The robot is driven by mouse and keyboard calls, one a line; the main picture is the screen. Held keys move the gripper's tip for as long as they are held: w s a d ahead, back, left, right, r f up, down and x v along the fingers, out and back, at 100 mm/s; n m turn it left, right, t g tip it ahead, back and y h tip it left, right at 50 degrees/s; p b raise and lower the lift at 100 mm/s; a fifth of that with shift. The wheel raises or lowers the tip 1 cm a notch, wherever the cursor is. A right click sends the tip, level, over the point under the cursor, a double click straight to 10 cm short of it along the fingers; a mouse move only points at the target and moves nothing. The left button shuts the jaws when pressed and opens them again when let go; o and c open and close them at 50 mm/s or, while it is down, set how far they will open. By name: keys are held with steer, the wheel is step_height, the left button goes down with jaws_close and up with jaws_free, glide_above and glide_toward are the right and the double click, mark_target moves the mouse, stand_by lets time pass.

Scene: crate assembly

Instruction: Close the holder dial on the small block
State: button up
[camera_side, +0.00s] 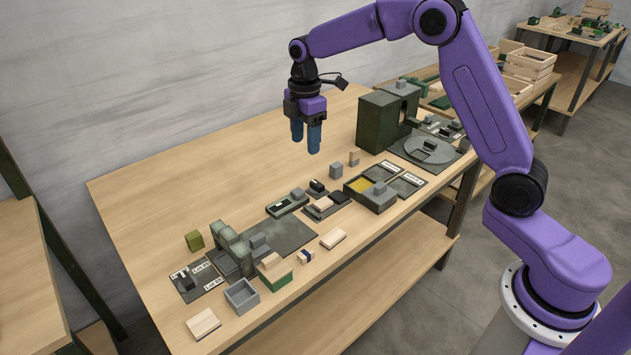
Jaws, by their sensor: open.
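My gripper (306,146) hangs fingers-down above the back middle of the table, with its two blue fingers apart and nothing between them. I cannot tell which part is the holder dial, or which block is the task's small block. My gripper is well clear of both fixtures.
A tall dark green box (378,122) stands right of my gripper. The table's back left (180,190) is clear.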

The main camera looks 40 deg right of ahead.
steer(key=n, duration=0.1)
glide_toward(315, 184)
step_height(315, 184, down, 9)
steer(key=shift+s+r, duration=0.1)
steer(key=shift+r, duration=0.05)
stand_by(0.5)
steer(key=c, duration=0.8)
